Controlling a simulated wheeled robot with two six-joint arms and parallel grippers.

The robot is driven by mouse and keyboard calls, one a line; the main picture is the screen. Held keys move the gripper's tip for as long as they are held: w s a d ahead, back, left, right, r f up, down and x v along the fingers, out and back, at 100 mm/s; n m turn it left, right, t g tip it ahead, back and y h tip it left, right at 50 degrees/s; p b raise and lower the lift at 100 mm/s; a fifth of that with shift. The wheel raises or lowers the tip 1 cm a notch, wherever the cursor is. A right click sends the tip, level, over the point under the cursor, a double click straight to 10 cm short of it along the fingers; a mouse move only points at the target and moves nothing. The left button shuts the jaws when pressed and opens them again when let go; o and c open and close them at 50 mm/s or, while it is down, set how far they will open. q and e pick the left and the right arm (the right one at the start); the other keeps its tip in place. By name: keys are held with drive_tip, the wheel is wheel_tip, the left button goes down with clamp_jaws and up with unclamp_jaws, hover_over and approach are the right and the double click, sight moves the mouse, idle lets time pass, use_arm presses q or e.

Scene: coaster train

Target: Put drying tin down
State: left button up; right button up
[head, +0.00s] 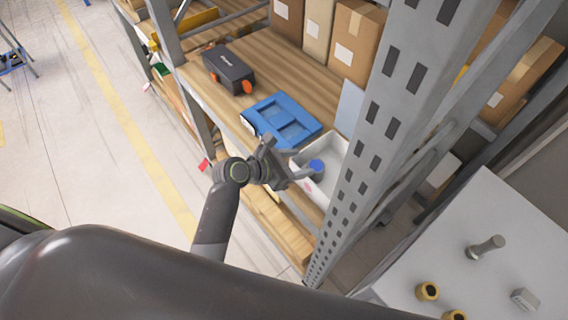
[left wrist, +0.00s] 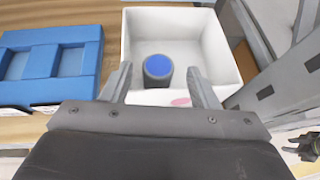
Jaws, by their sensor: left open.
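The tin, a dark grey cylinder with a blue top (head: 316,166), stands upright inside a white open bin (head: 337,147) on the wooden shelf. In the left wrist view the tin (left wrist: 158,69) is near the bin's front wall (left wrist: 150,97), and a pink mark shows on that wall. My left gripper (head: 293,160) is open and empty at the bin's front edge. Its two fingers (left wrist: 160,84) show to the left and right of the tin, with gaps to both sides. A small dark shape like my right gripper (left wrist: 303,147) shows at the right edge; its jaws are too small to read.
A blue tray (head: 283,122) lies left of the bin, with a black toolbox (head: 228,70) beyond it. A grey perforated rack post (head: 385,110) stands close right of the bin. Cardboard boxes (head: 357,40) stand behind. A white surface (head: 480,235) with metal parts is at lower right.

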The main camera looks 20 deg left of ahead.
use_arm(q)
drive_tip(key=v, duration=0.4)
drive_tip(key=shift+s+a+r, duration=0.15)
drive_tip(key=shift+s, duration=0.1)
drive_tip(key=s+a+f+m+g+y, duration=0.15)
drive_tip(key=s+a+f+m, duration=0.25)
drive_tip(key=f, duration=0.6)
drive_tip(key=s+a+f+m+g+y, duration=0.1)
drive_tip(key=s+a+f+m+y, duration=0.25)
drive_tip(key=f, duration=0.65)
drive_tip(key=s+a+f+m+g+y, duration=0.1)
drive_tip(key=s+a+f+m, duration=0.25)
drive_tip(key=f, duration=0.65)
drive_tip(key=s+a+f+m+g+y, duration=0.1)
drive_tip(key=s+f+m, duration=0.3)
drive_tip(key=s, duration=0.5)
drive_tip(key=s+a+f+m+g+y, duration=0.1)
drive_tip(key=s+a+f+m, duration=0.3)
drive_tip(key=s, duration=0.5)
drive_tip(key=s+a+f+m+g+y, duration=0.1)
drive_tip(key=s+a+f+m+g, duration=0.1)
drive_tip(key=s+f+m, duration=0.3)
drive_tip(key=s+a+m, duration=0.1)
drive_tip(key=s+m, duration=0.1)
drive_tip(key=s, duration=0.2)
drive_tip(key=shift+f+m, duration=0.2)
drive_tip(key=shift+m, duration=0.2)
drive_tip(key=shift+a, duration=0.1)
